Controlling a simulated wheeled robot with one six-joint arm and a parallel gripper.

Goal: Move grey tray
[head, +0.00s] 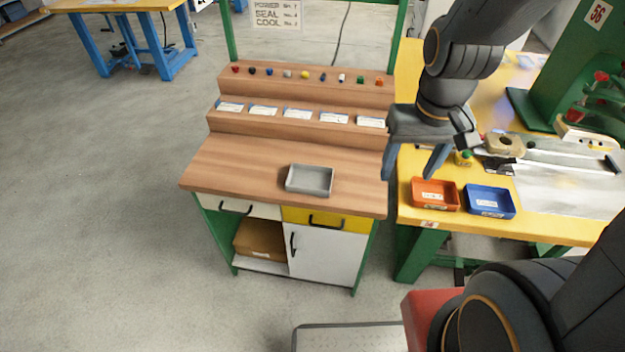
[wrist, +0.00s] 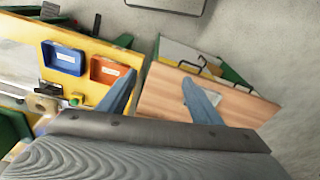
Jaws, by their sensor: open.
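The grey tray (head: 309,180) is a small, shallow, open tray. It looks empty and rests on the wooden top of the workbench (head: 240,165), near its front edge in the head view. My gripper (head: 411,178) is open and empty, with its two blue fingers pointing down. In the head view it shows to the right of the tray, near the bench's right edge, apart from the tray. In the wrist view my gripper (wrist: 158,70) has a finger on each side of the gap between the two tables. A pale part of the tray (wrist: 212,97) shows there, partly hidden behind the right finger.
The yellow table (head: 412,160) to the right holds an orange bin (head: 435,194), a blue bin (head: 489,201) and a yellow-green item (head: 464,158). Stepped shelves at the bench's back carry label cards (head: 298,114) and coloured knobs. The bench top around the tray is clear.

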